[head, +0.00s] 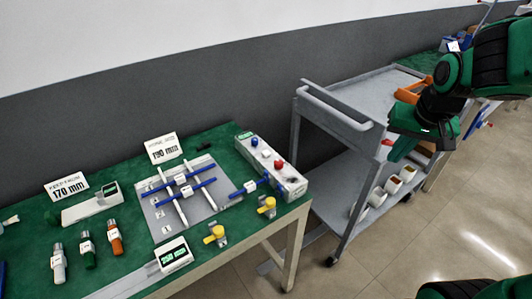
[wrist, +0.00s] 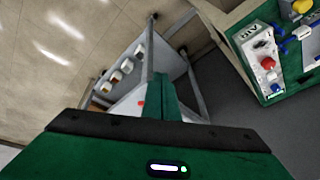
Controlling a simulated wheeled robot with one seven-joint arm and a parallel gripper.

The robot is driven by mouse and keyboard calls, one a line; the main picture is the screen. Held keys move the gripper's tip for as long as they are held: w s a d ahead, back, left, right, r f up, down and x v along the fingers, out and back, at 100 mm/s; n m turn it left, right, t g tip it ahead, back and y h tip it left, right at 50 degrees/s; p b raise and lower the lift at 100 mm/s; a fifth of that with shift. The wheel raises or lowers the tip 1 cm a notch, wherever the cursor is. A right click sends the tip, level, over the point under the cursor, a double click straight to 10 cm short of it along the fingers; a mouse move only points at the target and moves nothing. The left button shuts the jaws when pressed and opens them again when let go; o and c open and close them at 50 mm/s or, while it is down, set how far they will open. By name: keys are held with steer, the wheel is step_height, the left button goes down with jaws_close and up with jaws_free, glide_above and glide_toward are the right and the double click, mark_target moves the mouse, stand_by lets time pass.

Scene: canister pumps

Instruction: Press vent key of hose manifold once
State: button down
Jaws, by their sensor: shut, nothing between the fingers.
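A long pale grey box (head: 270,166) with blue, red and white keys on top stands at the right end of the green table. It looks like the hose manifold; I cannot read which key is the vent key. A red key (head: 278,163) and a blue key (head: 255,142) stand out. The box also shows at the upper right of the wrist view (wrist: 258,58), with a red key (wrist: 267,62). My gripper (head: 394,157) is shut and empty, over the grey cart, well to the right of the box and touching none of its keys.
The grey cart (head: 345,112) stands right of the table, with white cups (head: 392,184) on its lower shelf. The green table (head: 225,140) holds a grey plate with blue-handled bars (head: 157,213), yellow valves (head: 267,205) and several cylinders. Open floor lies in front of the cart.

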steer(key=w+a+n+t+y, duration=0.2)
steer(key=w+a, duration=0.8)
steer(key=a, duration=0.3)
steer(key=t+y, duration=0.1)
steer(key=y, duration=0.3)
glide_above(269, 154)
steer(key=shift+r+n, duration=0.3)
steer(key=shift+n, duration=0.1)
steer(key=shift+f, duration=4.4)
steer(key=shift+f, duration=0.15)
steer(key=shift+s+f, duration=0.1)
steer(key=shift+f, duration=0.15)
